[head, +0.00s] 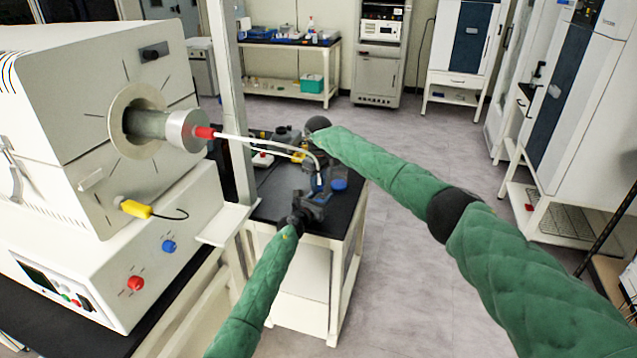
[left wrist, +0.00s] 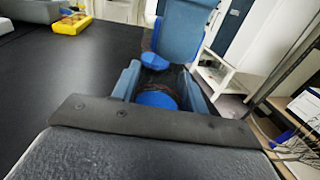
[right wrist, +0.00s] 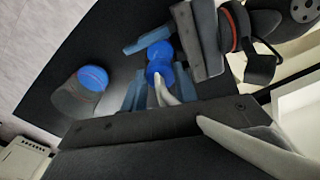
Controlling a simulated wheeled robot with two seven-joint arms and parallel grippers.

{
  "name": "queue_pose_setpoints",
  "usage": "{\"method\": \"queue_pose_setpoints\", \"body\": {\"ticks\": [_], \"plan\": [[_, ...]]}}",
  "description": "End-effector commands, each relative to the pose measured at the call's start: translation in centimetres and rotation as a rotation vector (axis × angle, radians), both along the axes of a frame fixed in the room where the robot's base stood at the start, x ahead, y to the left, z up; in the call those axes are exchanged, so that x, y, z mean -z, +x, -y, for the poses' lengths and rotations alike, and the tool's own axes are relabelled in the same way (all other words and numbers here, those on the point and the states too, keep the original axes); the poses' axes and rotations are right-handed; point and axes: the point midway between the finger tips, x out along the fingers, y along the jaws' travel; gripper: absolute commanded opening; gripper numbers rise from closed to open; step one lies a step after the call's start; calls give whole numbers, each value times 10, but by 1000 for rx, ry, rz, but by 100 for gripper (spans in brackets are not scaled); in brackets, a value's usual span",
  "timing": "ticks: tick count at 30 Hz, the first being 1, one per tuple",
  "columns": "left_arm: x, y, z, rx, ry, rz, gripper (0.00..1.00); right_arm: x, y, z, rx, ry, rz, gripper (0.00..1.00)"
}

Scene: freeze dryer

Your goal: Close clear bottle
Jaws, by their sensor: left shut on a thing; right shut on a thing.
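My left gripper (head: 318,186) is shut on a small blue round part (left wrist: 157,98), which sits between its fingers in the left wrist view. My right gripper (right wrist: 160,88) is shut on a second blue part (right wrist: 158,70), close against the first. The two grippers face each other above the black table. The right gripper also shows at the top of the left wrist view (left wrist: 185,35). A blue-topped bottle (right wrist: 80,92) with an orange ring stands apart; its blue top shows in the head view (head: 339,184). I cannot tell a clear bottle body in either grip.
A white tube (head: 265,142) runs from the red fitting of the white furnace (head: 140,210) at left toward the grippers. A black-topped table (head: 270,207) lies below. A yellow item (left wrist: 72,24) is on it. Open floor (head: 420,240) lies to the right.

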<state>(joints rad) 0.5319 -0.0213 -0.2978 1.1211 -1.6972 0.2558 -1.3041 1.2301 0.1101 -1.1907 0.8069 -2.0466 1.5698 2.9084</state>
Motion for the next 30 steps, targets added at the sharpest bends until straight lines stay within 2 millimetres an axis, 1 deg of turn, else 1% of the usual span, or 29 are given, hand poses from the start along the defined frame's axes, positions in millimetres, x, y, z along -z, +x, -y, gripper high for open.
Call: {"method": "queue_pose_setpoints", "body": {"ticks": [1,5,6,8,9,16,20,23,30], "plan": [[1,-1,3,4,0,-1,0,-2,1,0,0,2,4,5],[1,-1,3,4,0,-1,0,-2,1,0,-1,1,5,5],[1,-1,3,4,0,-1,0,-2,1,0,-1,1,5,35],[1,-1,3,4,0,-1,0,-2,1,0,-2,2,4,47],[1,-1,2,3,0,-1,0,-1,1,0,-2,2,4,51],[1,-1,1,2,0,-1,0,-1,1,0,-2,1,2,51],[1,-1,1,1,1,-1,0,-5,1,0,-3,1,2,51],[1,0,1,1,1,-1,0,-13,1,1,-3,-1,2,51],[1,0,0,1,1,-1,0,-41,1,1,-2,1,2,51]]}}
